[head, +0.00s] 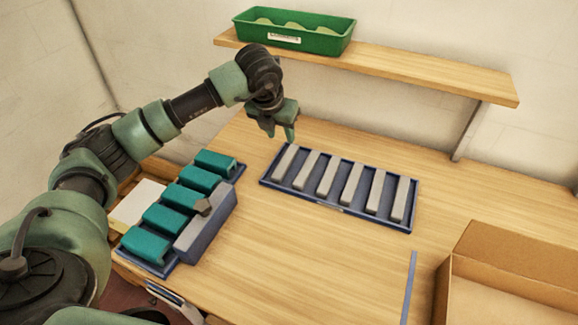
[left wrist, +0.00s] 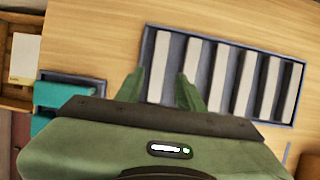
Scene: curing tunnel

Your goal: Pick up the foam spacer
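Several long grey bars, which look like the foam spacers, lie side by side in a blue tray (head: 330,207) on the wooden table. The leftmost grey bar (head: 286,162) is nearest my left gripper (head: 281,136). In the left wrist view, my left gripper (left wrist: 160,88) has its two fingers apart with nothing held between them. It hangs above the tray's left end, with the bars (left wrist: 218,80) beyond and to the right of the fingers. My right gripper is not in view.
A green bin (head: 325,42) stands on the shelf (head: 400,72) behind. A cardboard box (head: 510,255) is at right. The table's front middle is clear.

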